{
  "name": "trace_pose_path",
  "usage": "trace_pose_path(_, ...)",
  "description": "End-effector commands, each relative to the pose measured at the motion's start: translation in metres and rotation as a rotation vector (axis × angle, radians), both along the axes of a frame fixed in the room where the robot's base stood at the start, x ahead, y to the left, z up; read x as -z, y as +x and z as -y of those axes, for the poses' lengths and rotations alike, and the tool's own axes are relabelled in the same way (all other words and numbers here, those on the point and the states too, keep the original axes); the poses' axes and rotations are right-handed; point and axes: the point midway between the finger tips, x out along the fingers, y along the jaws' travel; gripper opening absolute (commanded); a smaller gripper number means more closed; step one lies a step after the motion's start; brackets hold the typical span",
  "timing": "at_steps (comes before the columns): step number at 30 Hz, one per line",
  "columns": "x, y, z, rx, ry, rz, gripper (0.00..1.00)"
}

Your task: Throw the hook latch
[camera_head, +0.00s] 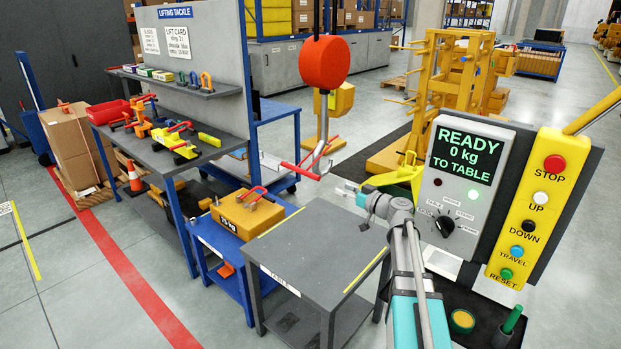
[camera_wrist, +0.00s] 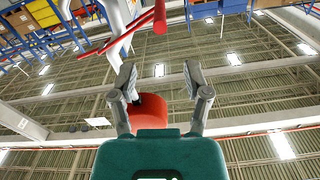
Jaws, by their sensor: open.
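The steel hook (camera_head: 322,158) hangs below the red ball-shaped block (camera_head: 324,62) in the head view, over the far end of the grey table. A red latch bar (camera_head: 300,170) sticks out to the left from the hook. My gripper (camera_head: 346,190) is to the right of the hook and a little below it, apart from it. In the wrist view my gripper (camera_wrist: 160,80) has its fingers spread with nothing held between them. The hook (camera_wrist: 122,32) and the red latch bar (camera_wrist: 135,30) show beyond the fingertips, at the top, partly cut off.
The grey table (camera_head: 315,245) stands below the hook. A yellow weight (camera_head: 247,213) with a red shackle sits on a blue cart at left. A control panel reading "READY 0 kg TO TABLE" (camera_head: 463,155) and a yellow button box (camera_head: 527,210) stand close on the right.

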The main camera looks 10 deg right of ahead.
Motion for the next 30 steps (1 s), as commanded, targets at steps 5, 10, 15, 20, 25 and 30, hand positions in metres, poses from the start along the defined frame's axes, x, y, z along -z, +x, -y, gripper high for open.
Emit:
trace_pose_path(5,0.0,0.0,0.0,-0.001,0.0,-0.001,0.62)
trace_pose_path(10,0.0,0.003,-0.002,-0.001,0.0,-0.002,0.62)
trace_pose_path(15,0.0,0.012,-0.008,-0.002,0.001,-0.003,0.62)
trace_pose_path(20,0.0,0.028,-0.019,-0.002,0.001,-0.003,0.62)
trace_pose_path(25,0.0,0.049,-0.034,-0.002,0.001,-0.003,0.62)
trace_pose_path(30,0.0,0.07,-0.049,-0.002,0.001,-0.003,0.62)
